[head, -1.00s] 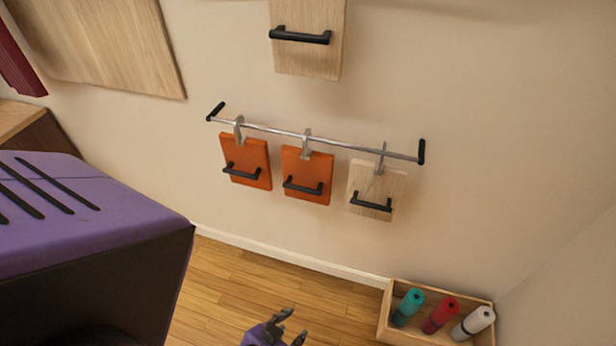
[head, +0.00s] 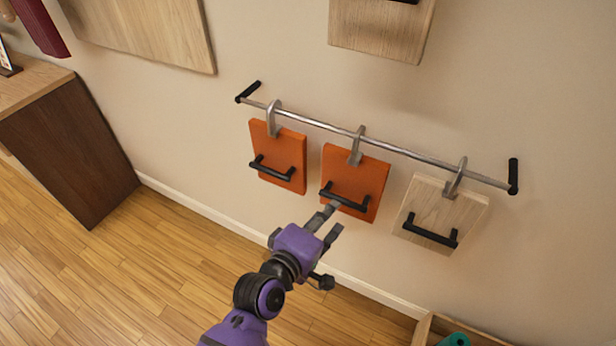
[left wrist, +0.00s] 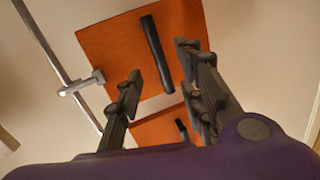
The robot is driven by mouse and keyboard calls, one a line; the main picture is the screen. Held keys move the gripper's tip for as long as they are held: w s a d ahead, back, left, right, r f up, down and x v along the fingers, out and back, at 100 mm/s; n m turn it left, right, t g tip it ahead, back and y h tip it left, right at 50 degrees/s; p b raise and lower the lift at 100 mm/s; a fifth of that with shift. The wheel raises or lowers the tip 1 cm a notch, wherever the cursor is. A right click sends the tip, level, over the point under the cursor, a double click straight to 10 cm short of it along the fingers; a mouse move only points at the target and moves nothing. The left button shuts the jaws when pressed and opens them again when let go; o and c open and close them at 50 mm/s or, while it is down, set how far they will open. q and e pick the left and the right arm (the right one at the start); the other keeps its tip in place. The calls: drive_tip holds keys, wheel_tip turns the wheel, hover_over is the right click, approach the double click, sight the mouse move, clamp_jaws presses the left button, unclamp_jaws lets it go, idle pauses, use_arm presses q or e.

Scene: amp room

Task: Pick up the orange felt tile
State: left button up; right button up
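Two orange tiles with black bar handles hang by metal hooks from a wall rail: the left orange tile (head: 290,150) and the middle orange tile (head: 365,178). My left gripper (head: 336,216) is open and empty, with its fingertips at the lower left of the middle tile, by its handle (head: 350,202). In the left wrist view an orange tile (left wrist: 110,50) fills the upper middle. Its black handle (left wrist: 157,52) appears between my spread fingers (left wrist: 160,75); I cannot tell whether they touch it. Another orange tile (left wrist: 155,128) shows lower, partly hidden by the gripper. My right gripper is out of view.
A pale wood tile (head: 455,205) with a handle hangs at right on the same rail (head: 400,149). A wooden panel (head: 380,30) is above. A box (head: 425,328) with a teal roll (head: 455,340) stands at lower right. A brown cabinet (head: 65,150) stands at left; the floor between is clear.

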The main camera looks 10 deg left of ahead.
sight(343, 203)
use_arm(q)
drive_tip(key=shift+w+d+f+n, duration=0.15)
drive_tip(key=shift+w+d+n, duration=0.35)
drive_tip(key=shift+w+d, duration=0.25)
drive_tip(key=x, duration=0.4)
drive_tip(key=shift+w+f, duration=0.15)
drive_tip(key=shift+w, duration=0.2)
drive_tip(key=shift+w+d+f, duration=0.15)
drive_tip(key=shift+w, duration=0.25)
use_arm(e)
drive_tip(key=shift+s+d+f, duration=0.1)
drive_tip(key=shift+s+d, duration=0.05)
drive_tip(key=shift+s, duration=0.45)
use_arm(q)
clamp_jaws()
